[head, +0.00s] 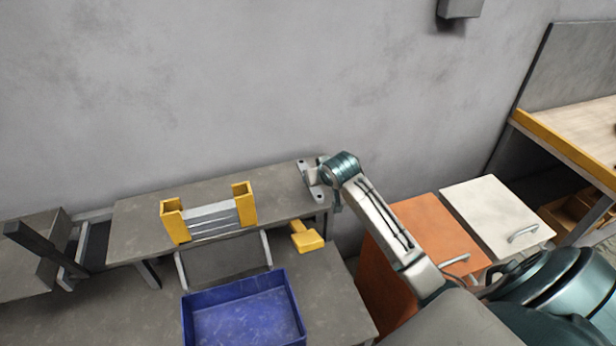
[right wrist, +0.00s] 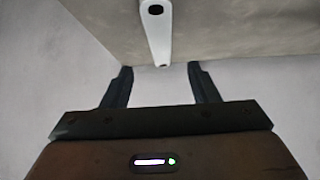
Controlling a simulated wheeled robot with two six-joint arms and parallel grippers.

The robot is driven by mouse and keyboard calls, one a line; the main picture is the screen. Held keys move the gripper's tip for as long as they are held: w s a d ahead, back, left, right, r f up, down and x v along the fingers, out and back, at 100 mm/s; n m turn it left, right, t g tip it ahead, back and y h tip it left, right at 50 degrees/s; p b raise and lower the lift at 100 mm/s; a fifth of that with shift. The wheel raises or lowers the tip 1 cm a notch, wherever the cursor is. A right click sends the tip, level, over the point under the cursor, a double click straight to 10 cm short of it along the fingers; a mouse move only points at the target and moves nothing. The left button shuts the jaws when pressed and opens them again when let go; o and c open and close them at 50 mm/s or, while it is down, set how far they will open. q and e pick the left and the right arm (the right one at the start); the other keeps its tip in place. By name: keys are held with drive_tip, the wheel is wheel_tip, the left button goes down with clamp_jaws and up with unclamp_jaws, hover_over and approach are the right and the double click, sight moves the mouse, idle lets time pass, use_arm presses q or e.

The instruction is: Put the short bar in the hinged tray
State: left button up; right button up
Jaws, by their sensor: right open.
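A short grey bar with holes (head: 308,184) lies at the right end of the raised shelf. In the right wrist view the bar (right wrist: 157,35) points lengthwise toward my right gripper (right wrist: 160,68). The gripper is open, and the bar's near end appears between the fingertips; I cannot tell whether they touch it. In the head view my right arm reaches over the shelf's right end, and its fingers are hard to make out. A blue open tray (head: 296,305) stands on the lower bench in front; its inside looks empty and no hinge shows. My left gripper is out of view.
A yellow holder (head: 174,222) with several grey bars (head: 212,220) stands on the shelf (head: 140,215). A yellow block (head: 307,238) lies right of it. An orange cabinet (head: 425,225) and a white cabinet (head: 490,210) stand to the right. A wall is behind.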

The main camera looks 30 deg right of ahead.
drive_tip(key=shift+p+x, duration=0.8)
drive_tip(key=shift+x, duration=2.95)
drive_tip(key=shift+s+f, duration=0.1)
drive_tip(key=shift+c, duration=0.2)
drive_tip(key=shift+a, duration=0.1)
drive_tip(key=c, duration=1.1)
clamp_jaws()
